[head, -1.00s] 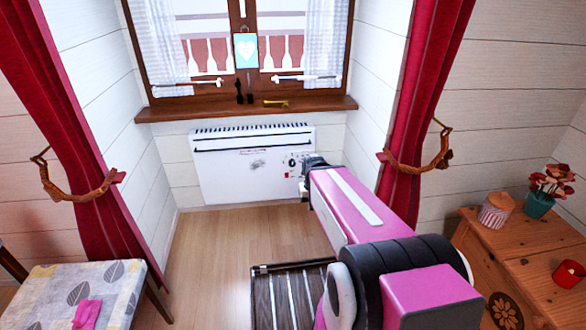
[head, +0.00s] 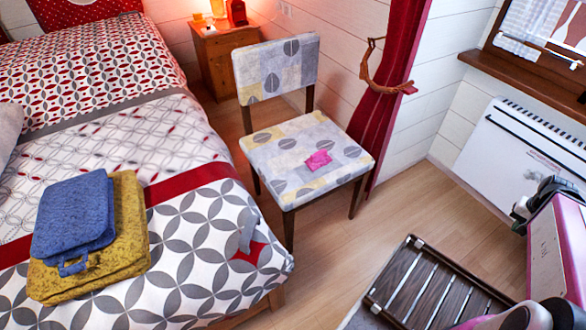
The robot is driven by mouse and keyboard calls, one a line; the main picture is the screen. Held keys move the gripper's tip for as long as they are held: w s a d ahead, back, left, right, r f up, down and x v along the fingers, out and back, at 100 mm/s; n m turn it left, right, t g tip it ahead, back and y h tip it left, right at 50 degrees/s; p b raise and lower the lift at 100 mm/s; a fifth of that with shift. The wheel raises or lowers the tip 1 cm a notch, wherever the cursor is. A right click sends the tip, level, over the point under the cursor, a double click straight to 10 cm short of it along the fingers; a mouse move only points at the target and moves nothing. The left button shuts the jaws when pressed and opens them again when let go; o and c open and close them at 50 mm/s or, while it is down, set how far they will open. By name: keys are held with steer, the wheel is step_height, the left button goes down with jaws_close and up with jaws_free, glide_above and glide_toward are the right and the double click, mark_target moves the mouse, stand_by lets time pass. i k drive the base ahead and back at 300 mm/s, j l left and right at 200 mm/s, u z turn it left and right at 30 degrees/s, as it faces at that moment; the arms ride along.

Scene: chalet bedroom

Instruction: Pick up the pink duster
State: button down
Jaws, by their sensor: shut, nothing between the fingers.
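The pink duster (head: 318,160) is a small, bright pink folded cloth. It lies on the seat of the patterned chair (head: 285,193), toward its right part, in the head view. My gripper (head: 522,208) shows only as a small dark and grey end of my arm at the right edge of the view. It is shut and empty, well to the right of the duster and apart from it. My arm partly hides it, and its fingertips are hard to make out.
The bed (head: 170,205) with folded blue and yellow towels (head: 75,215) stands left of the chair. A slatted wooden rack (head: 425,285) lies on the floor in front. A red curtain (head: 392,95) hangs behind the chair. A white heater (head: 500,150) is at right. Bare floor (head: 345,245) separates chair and rack.

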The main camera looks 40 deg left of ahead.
mark_target(320, 159)
steer(key=i+l+u, duration=0.1)
steer(key=u, duration=0.4)
steer(key=l+u, duration=0.1)
steer(key=u, duration=0.4)
steer(key=i+l+u, duration=0.1)
steer(key=u, duration=0.4)
steer(key=l+u, duration=0.2)
steer(key=u, duration=0.25)
steer(key=l+u, duration=0.15)
steer(key=u, duration=0.35)
steer(key=z, duration=1.05)
steer(key=k+j+z, duration=0.2)
steer(key=z, duration=0.25)
steer(key=k+j+z, duration=0.1)
steer(key=z, duration=0.3)
steer(key=k+u, duration=0.1)
steer(key=u, duration=1.5)
steer(key=i+l+u, duration=0.3)
steer(key=i+l, duration=0.25)
